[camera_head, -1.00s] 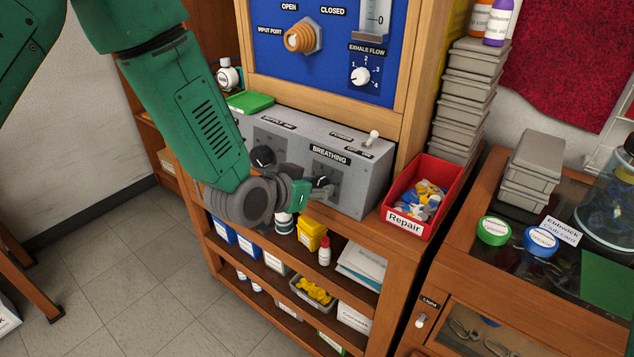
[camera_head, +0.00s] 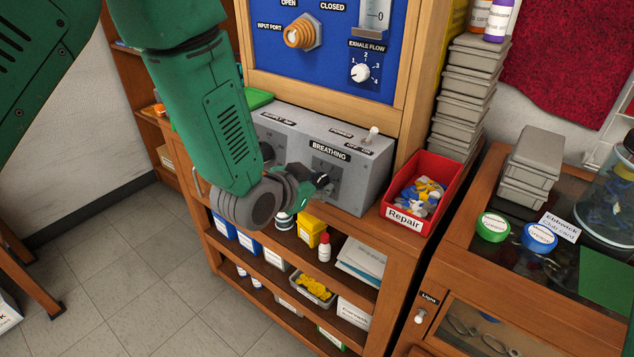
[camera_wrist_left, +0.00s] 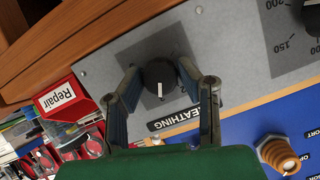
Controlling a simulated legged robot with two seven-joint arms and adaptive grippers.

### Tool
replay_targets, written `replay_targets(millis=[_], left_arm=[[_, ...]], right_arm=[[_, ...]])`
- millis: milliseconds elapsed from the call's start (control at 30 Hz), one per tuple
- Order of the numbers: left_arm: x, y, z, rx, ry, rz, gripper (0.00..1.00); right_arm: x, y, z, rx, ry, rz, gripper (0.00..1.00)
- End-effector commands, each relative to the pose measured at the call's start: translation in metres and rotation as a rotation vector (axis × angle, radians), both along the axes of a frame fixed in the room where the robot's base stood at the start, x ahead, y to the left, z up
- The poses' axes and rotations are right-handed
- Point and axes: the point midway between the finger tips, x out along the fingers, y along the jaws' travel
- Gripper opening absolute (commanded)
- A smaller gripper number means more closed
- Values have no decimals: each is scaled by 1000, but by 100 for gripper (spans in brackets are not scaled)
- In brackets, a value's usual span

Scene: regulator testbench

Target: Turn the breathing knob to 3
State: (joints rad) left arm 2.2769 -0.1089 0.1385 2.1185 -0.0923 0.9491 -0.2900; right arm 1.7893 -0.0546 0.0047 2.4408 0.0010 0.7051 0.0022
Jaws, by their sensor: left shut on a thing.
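The breathing knob (camera_wrist_left: 159,76) is a black round dial with a white pointer mark on the grey regulator box. My right gripper is out of view.
A red Repair bin (camera_head: 433,172) stands right of the grey box (camera_head: 371,175). Above is a blue panel (camera_head: 325,58) with an orange input port (camera_head: 301,33) and an exhale flow dial (camera_head: 361,72). Shelves with bottles and boxes lie below. A toggle switch (camera_head: 372,133) sits on the box top.

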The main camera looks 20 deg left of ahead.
Motion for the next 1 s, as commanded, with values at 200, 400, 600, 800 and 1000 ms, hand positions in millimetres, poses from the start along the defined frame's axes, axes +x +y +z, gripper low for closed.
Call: replay_targets(millis=[200,400,600,800,1000], left_arm=[[-3,-1,-4,1,10,-2,51],[-3,0,-1,0,5,-1,51],[-22,6,10,0,5,0,51],[-60,16,29,0,7,1,51],[-90,25,44,0,8,-1,51]], right_arm=[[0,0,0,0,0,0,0],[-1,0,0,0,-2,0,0],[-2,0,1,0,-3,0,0],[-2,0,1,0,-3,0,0],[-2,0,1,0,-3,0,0]])
